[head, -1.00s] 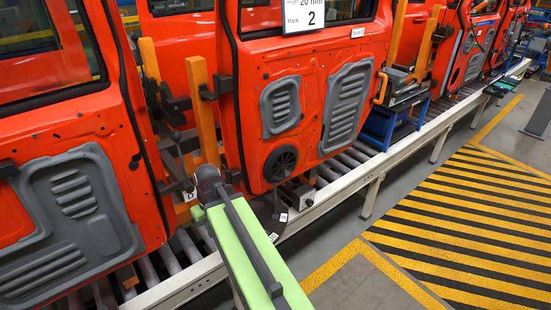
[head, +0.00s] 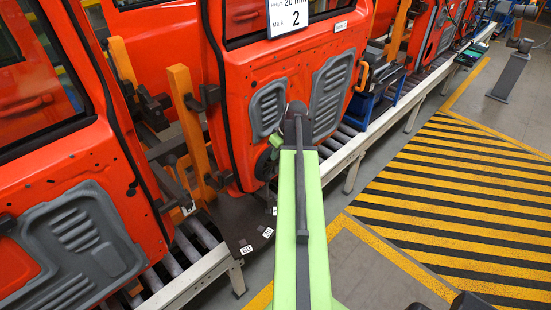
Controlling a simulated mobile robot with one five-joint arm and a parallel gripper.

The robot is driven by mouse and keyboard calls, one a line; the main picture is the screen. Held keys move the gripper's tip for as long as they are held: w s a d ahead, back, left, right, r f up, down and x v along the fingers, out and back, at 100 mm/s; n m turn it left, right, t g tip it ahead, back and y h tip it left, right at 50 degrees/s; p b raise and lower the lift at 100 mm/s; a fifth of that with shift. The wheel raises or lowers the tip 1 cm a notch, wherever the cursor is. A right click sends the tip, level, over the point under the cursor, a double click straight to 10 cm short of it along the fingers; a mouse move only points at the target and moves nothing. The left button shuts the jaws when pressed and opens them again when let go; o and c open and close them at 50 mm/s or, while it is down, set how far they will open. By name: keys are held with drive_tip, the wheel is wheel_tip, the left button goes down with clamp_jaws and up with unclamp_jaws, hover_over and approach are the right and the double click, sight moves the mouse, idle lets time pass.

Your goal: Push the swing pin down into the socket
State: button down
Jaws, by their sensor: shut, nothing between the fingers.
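I cannot make out the swing pin or its socket for certain. A dark flat plate (head: 238,222) with white number tags, one reading 60, lies low at the line's near edge, left of my arm. A dark bracket (head: 168,150) and bar sit on the orange post left of the door marked 2. My green arm (head: 312,230) reaches up the middle of the picture, its dark joint (head: 296,112) in front of that door. A short green part of it shows just left of the joint. My gripper is hidden behind the arm or outside the picture.
The orange-red door marked 2 (head: 222,90) hangs close behind my arm. Another door (head: 120,165) stands at the left. The pale conveyor rail (head: 345,158) runs away to the right. The yellow-and-black striped floor (head: 455,200) at the right is clear.

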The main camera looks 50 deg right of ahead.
sight(270, 179)
drive_tip(key=b+x, duration=0.3)
drive_tip(key=x, duration=0.1)
drive_tip(key=b+x, duration=0.3)
drive_tip(key=s+b+x, duration=0.1)
drive_tip(key=b+x, duration=0.3)
drive_tip(key=shift+w+a+f, duration=0.1)
drive_tip(key=shift+a+f, duration=0.1)
drive_tip(key=shift+f, duration=0.25)
drive_tip(key=shift+r, duration=0.1)
wheel_tip(270, 179, down, 5)
drive_tip(key=b, duration=0.5)
drive_tip(key=shift+a+r, duration=0.15)
